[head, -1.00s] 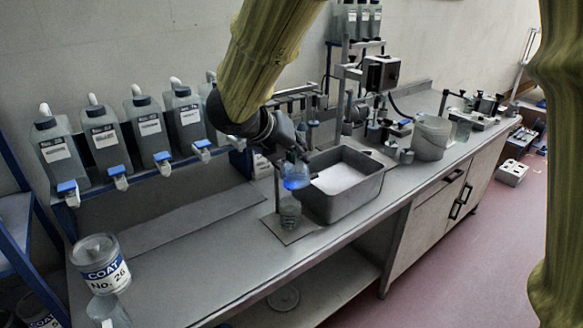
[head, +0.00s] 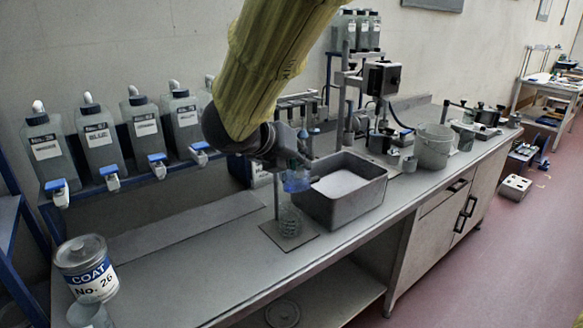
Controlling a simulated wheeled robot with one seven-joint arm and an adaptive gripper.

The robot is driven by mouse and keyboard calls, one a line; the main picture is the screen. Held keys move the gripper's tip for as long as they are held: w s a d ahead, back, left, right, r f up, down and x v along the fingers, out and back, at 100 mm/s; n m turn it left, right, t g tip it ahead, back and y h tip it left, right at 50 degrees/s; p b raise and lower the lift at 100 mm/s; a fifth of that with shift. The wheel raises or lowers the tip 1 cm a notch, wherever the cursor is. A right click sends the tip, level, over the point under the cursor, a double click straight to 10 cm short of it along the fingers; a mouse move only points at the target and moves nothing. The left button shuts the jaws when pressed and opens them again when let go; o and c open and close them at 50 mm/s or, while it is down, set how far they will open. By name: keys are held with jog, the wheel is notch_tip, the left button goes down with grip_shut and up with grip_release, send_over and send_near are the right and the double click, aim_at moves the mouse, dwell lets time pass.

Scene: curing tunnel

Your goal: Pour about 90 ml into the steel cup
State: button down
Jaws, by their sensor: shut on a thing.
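My gripper (head: 291,162) is shut on a small clear vessel with blue in it (head: 297,182). It holds the vessel above the bench, beside the left end of a grey metal tray. Below it, a small see-through, patterned cup (head: 289,222) stands on a flat square plate (head: 272,236). The vessel looks close to upright; its fill level is too small to read. Small grey metal cups (head: 393,156) and (head: 408,164) stand farther right, near a bucket. I cannot tell for sure which one is the steel cup. The jaws are partly hidden by my arm.
The deep grey tray (head: 360,200) holds pale material. A thin upright rod (head: 276,195) stands by the plate. Grey bottles with blue taps (head: 100,140) line the rack at left. A COAT No. 26 can (head: 87,268) stands front left. The bench between can and plate is clear.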

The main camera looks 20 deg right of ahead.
aim_at(300, 178)
jog(key=shift+s+f, duration=0.1)
jog(key=shift+f, duration=0.15)
jog(key=shift+s+f, duration=0.1)
jog(key=shift+s+f+t+b, duration=0.25)
jog(key=shift+f+t+b, duration=0.25)
jog(key=shift+b, duration=0.1)
jog(key=shift+s+a+f+m+t+h+b, duration=0.15)
jog(key=shift+s+f+m+t+h+b, duration=0.4)
jog(key=shift+s+f+b, duration=0.45)
jog(key=s+f+t+b, duration=0.1)
jog(key=b, duration=0.2)
jog(key=s+f+m+t+h+b, duration=0.1)
jog(key=f+b, duration=0.1)
jog(key=b, duration=0.2)
jog(key=s+f+m+t+h+b, duration=0.1)
jog(key=t+b, duration=0.1)
jog(key=b, duration=0.2)
jog(key=shift+s+a+f+m, duration=0.25)
jog(key=shift+s+a, duration=0.05)
jog(key=shift+s, duration=0.1)
jog(key=shift+s+h+b, duration=0.1)
jog(key=shift+h+b, duration=0.15)
jog(key=shift+b, duration=0.4)
jog(key=shift+d, duration=0.1)
